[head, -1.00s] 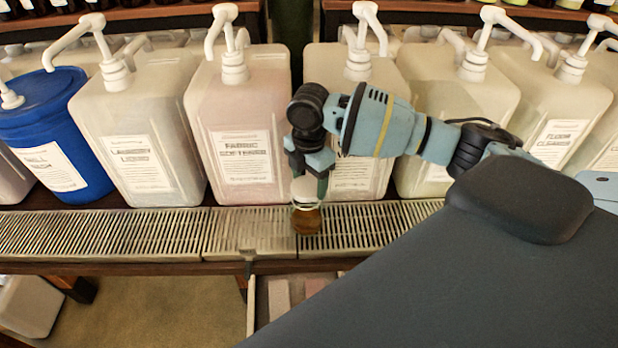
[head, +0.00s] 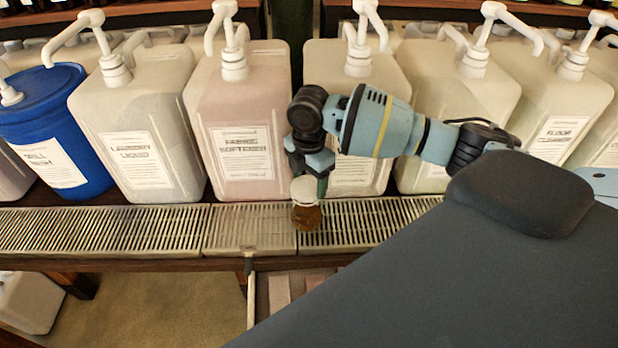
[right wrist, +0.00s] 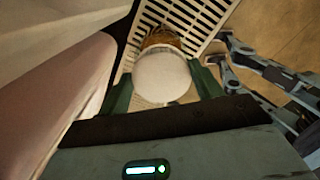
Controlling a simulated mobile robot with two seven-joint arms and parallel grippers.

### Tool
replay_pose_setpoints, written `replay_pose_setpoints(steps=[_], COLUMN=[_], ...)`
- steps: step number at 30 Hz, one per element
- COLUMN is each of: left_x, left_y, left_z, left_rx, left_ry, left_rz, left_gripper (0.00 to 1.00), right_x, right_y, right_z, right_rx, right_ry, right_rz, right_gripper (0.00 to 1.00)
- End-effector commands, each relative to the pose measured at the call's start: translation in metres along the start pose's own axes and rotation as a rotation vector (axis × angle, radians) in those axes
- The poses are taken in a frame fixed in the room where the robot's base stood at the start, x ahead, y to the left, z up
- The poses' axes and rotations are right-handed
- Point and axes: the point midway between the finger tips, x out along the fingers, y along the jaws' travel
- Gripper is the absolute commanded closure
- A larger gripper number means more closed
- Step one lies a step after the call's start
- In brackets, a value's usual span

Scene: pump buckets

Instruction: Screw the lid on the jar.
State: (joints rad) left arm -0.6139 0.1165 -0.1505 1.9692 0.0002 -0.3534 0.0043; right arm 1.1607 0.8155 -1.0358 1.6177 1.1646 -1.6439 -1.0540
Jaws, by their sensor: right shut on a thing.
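Whether the lid sits fully on the rim cannot be told. My right gripper (head: 318,186) points down and is shut on the lid. In the right wrist view the lid (right wrist: 163,78) lies between the green fingers and covers much of the jar (right wrist: 162,37), whose amber part shows beyond it. My left gripper is not in the head view.
The fabric softener bucket (head: 238,110) and several other pump buckets stand close behind the slatted tray (head: 120,232). A blue bucket (head: 48,130) is at the left. The tray left of the jar is clear. Floor shows below the front edge.

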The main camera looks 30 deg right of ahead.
Motion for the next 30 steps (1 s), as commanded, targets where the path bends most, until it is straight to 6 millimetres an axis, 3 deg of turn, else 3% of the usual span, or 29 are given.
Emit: replay_pose_setpoints(steps=[22, 23, 28, 30], left_x=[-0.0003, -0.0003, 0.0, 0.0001], left_y=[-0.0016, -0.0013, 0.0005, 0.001], left_z=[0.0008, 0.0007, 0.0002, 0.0], left_rx=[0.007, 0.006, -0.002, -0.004], left_ry=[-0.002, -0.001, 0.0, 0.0], left_rz=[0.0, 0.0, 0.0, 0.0], left_gripper=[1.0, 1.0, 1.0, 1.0], right_x=[0.0052, 0.0052, 0.0051, 0.0051], right_y=[0.0001, 0.0001, 0.0001, 0.0001], right_z=[-0.0002, -0.0001, -0.0001, -0.0001], right_rx=[0.0, 0.0, 0.0, 0.0], right_ry=[0.001, 0.0, 0.0, 0.0], right_rz=[0.0, 0.0, 0.0, 0.0], right_gripper=[0.56, 0.31, 0.1, 0.1])
